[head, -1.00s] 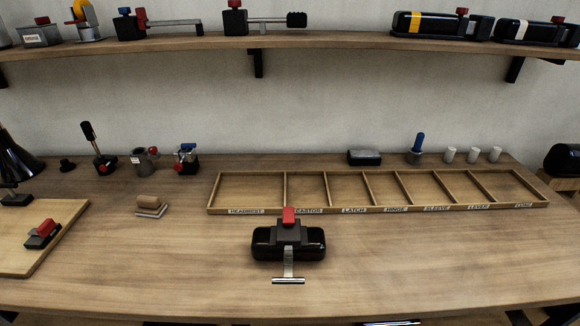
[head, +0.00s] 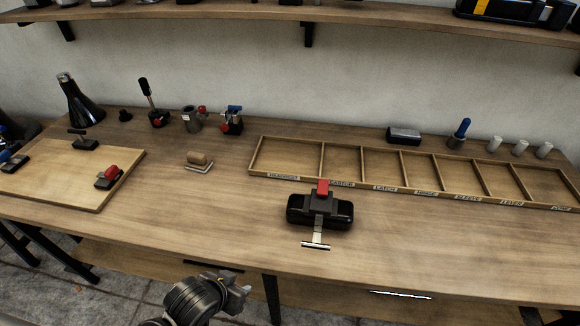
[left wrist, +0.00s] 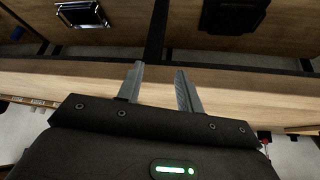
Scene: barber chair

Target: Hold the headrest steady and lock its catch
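The headrest (head: 297,209) is a black padded block lying on the workbench in the head view. Its red catch (head: 322,187) sticks up at the back of its dark bracket, and a metal stem with a crossbar (head: 315,245) points toward the front edge. Whether the catch is locked cannot be told. My left gripper (head: 243,289) is low and in front of the bench edge, apart from the headrest. In the left wrist view its two fingers (left wrist: 160,88) are spread with nothing between them. My right gripper is not in view.
A labelled compartment tray (head: 345,187) stands behind the headrest. A small brush-like block (head: 199,161) lies between. Several tools stand along the back. Bench space around the headrest is clear.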

